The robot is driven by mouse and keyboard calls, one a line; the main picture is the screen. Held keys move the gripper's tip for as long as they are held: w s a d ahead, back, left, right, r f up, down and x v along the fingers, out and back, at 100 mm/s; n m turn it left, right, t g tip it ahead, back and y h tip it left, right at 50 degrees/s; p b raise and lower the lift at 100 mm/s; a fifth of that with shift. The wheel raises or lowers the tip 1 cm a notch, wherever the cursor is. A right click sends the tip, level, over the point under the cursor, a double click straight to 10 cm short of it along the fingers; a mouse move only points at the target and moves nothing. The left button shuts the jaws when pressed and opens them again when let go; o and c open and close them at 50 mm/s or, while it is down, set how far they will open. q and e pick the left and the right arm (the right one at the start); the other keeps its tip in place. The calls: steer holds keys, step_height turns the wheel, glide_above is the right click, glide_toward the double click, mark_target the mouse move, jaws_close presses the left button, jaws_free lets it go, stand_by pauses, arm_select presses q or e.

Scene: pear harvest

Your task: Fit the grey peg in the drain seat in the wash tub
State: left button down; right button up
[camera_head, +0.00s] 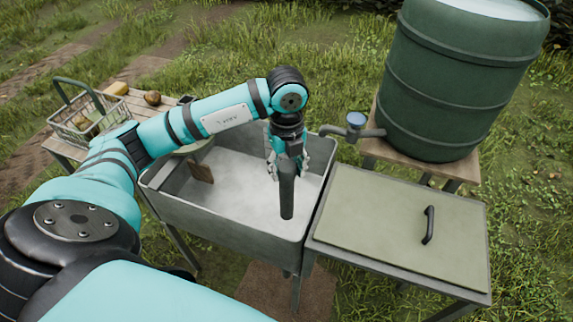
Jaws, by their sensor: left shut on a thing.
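The grey peg (287,198) is a dark, upright cylinder. My left gripper (288,172) is shut on its upper part and points down over the wash tub. The wash tub (223,218) is a grey metal basin on legs, with a pale, cloudy-looking inside. The peg's lower end is over the right part of the tub. I cannot tell whether it touches the tub floor. The drain seat cannot be made out. My right gripper is not in view.
A lidded table (385,220) with a black handle stands right of the tub. A green barrel (455,80) with a tap (355,130) stands behind. A wire basket (75,122) and pears sit on a wooden table at left. A small brown board (200,172) is in the tub.

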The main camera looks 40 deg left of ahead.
arm_select(q)
step_height(320, 180, down, 2)
steer(key=shift+f+b, duration=0.1)
steer(key=shift+b, duration=0.55)
step_height(320, 180, down, 3)
steer(key=b, duration=0.2)
steer(key=shift+f+b, duration=0.2)
steer(key=shift+b, duration=0.15)
steer(key=b, duration=0.4)
glide_above(287, 216)
steer(key=w+a, duration=0.1)
steer(key=f, duration=0.5)
steer(key=shift+w+a, duration=0.1)
steer(key=shift+w, duration=0.1)
step_height(287, 216, down, 7)
steer(key=b, duration=0.5)
steer(key=shift+f, duration=0.1)
steer(key=shift+f+b, duration=0.6)
steer(key=shift+b, duration=0.1)
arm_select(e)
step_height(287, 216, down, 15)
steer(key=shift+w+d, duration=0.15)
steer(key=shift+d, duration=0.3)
